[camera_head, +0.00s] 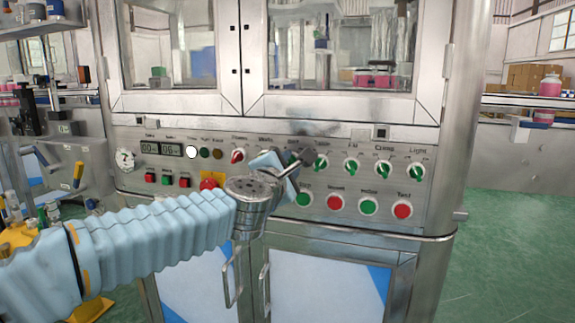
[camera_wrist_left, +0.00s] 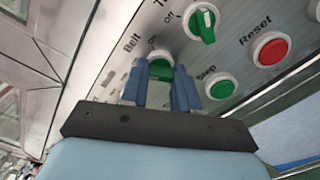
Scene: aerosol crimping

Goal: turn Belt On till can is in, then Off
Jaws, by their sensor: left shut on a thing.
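The Belt knob (camera_wrist_left: 161,68) is a green rotary switch on the machine's control panel (camera_head: 135,185). In the left wrist view the Belt label and the word On show beside it. My left gripper (camera_wrist_left: 160,90) is shut on this knob, one blue-grey finger at each side. In the head view the left gripper (camera_head: 292,172) reaches the panel from the left, and its wrist and fingers hide most of the knob. The knob's exact setting cannot be read. I cannot make out the can. My right gripper is not in view.
Right of the Belt knob stands another green knob (camera_wrist_left: 202,22). Below are a green Step button (camera_wrist_left: 220,86) and a red Reset button (camera_wrist_left: 270,48), close to my fingers. Glass doors (camera_head: 340,45) are above the panel. Free green floor (camera_head: 510,240) lies to the right.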

